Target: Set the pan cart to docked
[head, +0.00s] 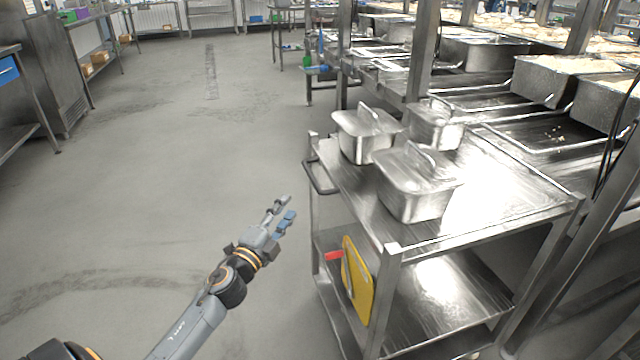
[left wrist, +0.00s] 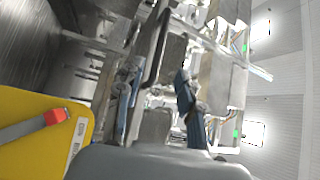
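The pan cart (head: 510,225) is a steel two-shelf cart standing right of centre in the head view, close beside the serving counter. I cannot tell whether they touch. Its dark push handle (head: 321,188) sticks out at its left end. Three lidded steel pans (head: 412,202) stand on its top. My left gripper (head: 285,209) is open and empty, left of the cart and a little short of the handle. In the left wrist view its two fingers (left wrist: 157,95) are apart, with a dark bar showing beyond them. My right gripper is not in view.
A yellow board (head: 357,282) with a red-ended tool hangs on the cart's near left end, and it fills the left wrist view's left side (left wrist: 30,105). The counter (head: 480,100) with rice-filled pans runs behind the cart. The grey floor (head: 150,170) left of the cart is clear.

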